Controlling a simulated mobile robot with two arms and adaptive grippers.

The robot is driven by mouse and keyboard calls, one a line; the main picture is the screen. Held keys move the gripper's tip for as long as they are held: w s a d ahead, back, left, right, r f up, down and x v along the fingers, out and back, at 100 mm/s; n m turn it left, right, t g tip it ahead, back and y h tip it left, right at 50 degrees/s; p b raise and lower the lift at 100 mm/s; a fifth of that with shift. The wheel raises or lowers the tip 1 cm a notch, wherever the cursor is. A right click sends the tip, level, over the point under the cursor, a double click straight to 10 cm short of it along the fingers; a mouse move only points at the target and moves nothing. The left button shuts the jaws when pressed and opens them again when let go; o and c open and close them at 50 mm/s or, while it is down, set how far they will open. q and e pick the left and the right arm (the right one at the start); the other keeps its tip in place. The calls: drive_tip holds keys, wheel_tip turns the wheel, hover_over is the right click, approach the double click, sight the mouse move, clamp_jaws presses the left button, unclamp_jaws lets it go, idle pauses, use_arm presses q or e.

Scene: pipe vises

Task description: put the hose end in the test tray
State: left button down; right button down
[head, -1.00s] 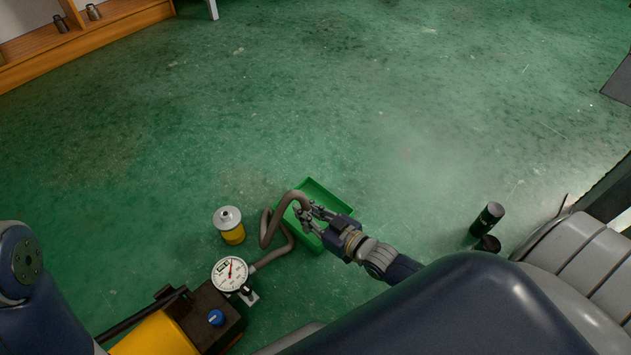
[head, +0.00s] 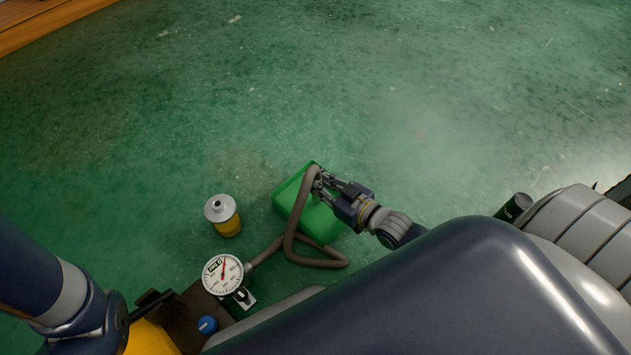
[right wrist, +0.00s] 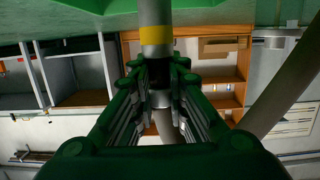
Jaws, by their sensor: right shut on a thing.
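The green test tray (head: 289,193) lies on the floor, partly covered by the hose. A grey-brown hose (head: 290,232) runs from the gauge, bends in front of the tray and rises across it to my right gripper (head: 322,182). That gripper is over the tray's far right part, shut on the hose end. In the right wrist view its fingers (right wrist: 160,88) close around a grey tube, the hose end (right wrist: 155,52), with a yellow band. The tip is out of frame there and hidden in the head view. My left arm shows at the left, but its gripper does not.
A pressure gauge (head: 222,273) on a yellow and black pump (head: 207,323) with a blue knob stands near left. A yellow can with a metal top (head: 222,215) stands left of the tray. A black cylinder (head: 514,207) is at the right. The floor beyond is clear.

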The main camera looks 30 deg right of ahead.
drive_tip(key=shift+r, duration=0.2)
drive_tip(key=shift+f, duration=0.15)
drive_tip(key=c, duration=1.6)
unclamp_jaws()
drive_tip(key=shift+f, duration=0.1)
